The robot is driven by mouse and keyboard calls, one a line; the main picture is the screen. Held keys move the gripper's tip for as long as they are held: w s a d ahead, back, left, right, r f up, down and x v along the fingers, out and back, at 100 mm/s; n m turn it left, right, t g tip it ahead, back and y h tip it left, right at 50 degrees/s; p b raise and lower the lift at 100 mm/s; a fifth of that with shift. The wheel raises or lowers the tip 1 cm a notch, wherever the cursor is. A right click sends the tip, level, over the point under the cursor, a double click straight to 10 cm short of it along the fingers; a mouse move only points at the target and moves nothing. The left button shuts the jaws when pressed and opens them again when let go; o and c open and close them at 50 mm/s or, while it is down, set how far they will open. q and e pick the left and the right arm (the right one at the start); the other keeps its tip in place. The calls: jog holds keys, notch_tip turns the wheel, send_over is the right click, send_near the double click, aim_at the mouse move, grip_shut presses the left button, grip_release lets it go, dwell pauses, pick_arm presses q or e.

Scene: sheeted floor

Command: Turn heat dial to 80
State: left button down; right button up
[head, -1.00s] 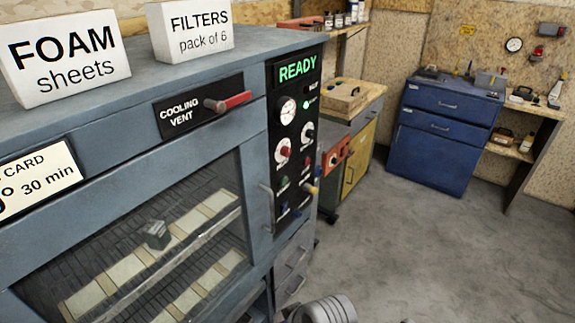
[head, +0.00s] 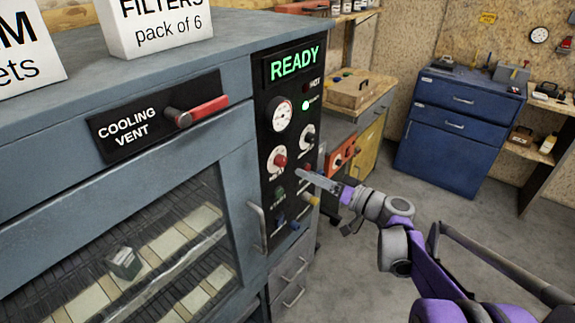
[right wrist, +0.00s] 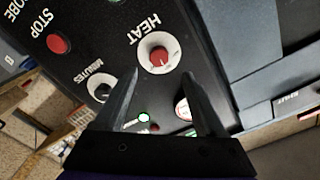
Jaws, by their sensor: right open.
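The heat dial (head: 278,160) is a red knob on a white round scale on the oven's black control panel. In the right wrist view the heat dial (right wrist: 158,57) lies ahead, between and just beyond the fingertips. My right gripper (head: 303,178) is in front of the panel, just right of and below the dial. In the right wrist view the gripper (right wrist: 160,75) has its two fingers apart with nothing between them. The scale marks are too small to read. My left gripper is not in view.
The minutes dial (right wrist: 102,87) and red stop button (right wrist: 58,43) sit close beside the heat dial. A gauge (head: 280,114) and a green READY display (head: 294,63) are above. A door handle (head: 258,227) juts out below left. Floor to the right is open.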

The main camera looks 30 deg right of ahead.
aim_at(284, 163)
jog(key=x, duration=0.8)
jog(key=shift+c, duration=0.4)
grip_shut()
